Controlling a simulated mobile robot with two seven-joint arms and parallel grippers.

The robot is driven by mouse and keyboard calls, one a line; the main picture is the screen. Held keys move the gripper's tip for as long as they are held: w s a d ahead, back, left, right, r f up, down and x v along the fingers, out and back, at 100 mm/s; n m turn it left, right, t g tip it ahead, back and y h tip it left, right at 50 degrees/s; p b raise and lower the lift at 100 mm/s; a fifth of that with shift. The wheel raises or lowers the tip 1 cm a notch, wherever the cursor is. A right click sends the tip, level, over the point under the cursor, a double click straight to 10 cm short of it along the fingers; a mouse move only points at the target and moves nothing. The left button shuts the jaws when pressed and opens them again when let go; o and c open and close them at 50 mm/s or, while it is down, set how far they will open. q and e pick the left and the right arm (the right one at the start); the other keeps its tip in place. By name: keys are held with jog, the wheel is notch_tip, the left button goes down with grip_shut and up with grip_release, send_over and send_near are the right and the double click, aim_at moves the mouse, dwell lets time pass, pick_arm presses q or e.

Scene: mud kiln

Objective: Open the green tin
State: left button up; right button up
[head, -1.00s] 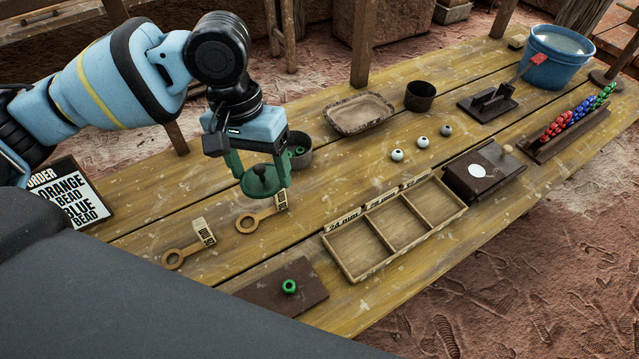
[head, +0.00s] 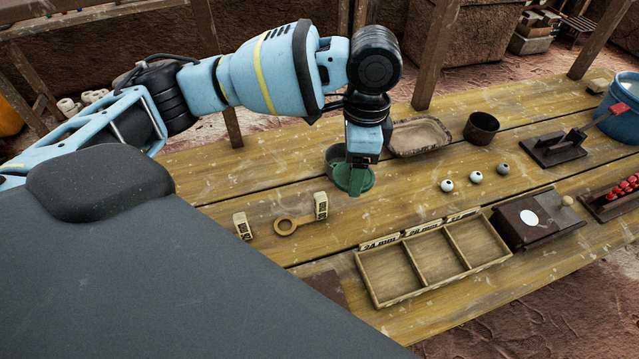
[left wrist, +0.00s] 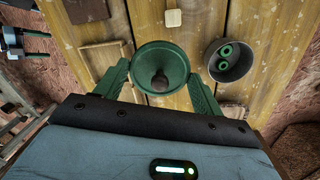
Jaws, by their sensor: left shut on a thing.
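The green lid (head: 353,179), a shallow round disc with a dark knob, is held in the air by my left gripper (head: 354,166). In the left wrist view the lid (left wrist: 150,58) sits between the two green fingers, which are shut on its sides. The tin (head: 333,155) is a dark round pot standing open on the table, just behind and left of the lid in the head view. In the left wrist view the tin (left wrist: 213,72) shows to the right of the lid, apart from it, with green beads inside.
A three-compartment wooden tray (head: 392,296) lies at the front. A clay dish (head: 420,137), a dark cup (head: 481,128) and several pale beads (head: 475,177) lie to the right. A ring gauge (head: 286,226) lies in front. Bare planks (head: 400,205) separate these.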

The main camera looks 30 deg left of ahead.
aim_at(376, 209)
pick_arm(q)
jog(key=m, duration=0.2)
jog(key=w+d+m, duration=0.1)
jog(key=w+f+m, duration=0.1)
jog(key=m, duration=0.1)
jog(key=shift+w+d+m, duration=0.1)
jog(key=shift+d+m, duration=0.15)
jog(key=shift+m, duration=0.05)
jog(key=w+d+m, duration=0.1)
jog(key=m, duration=0.2)
jog(key=w+f+m, duration=0.1)
jog(key=m, duration=0.3)
jog(key=w+d+f+m+t, duration=0.1)
jog(key=m, duration=0.2)
jog(key=shift+w+d+f+m+p, duration=0.1)
jog(key=shift+d+f+m+p, duration=0.1)
jog(key=shift+d+m+p, duration=0.1)
jog(key=shift+f+b, duration=0.3)
jog(key=shift+f, duration=4.7)
jog(key=shift+f, duration=0.1)
jog(key=o, duration=1.1)
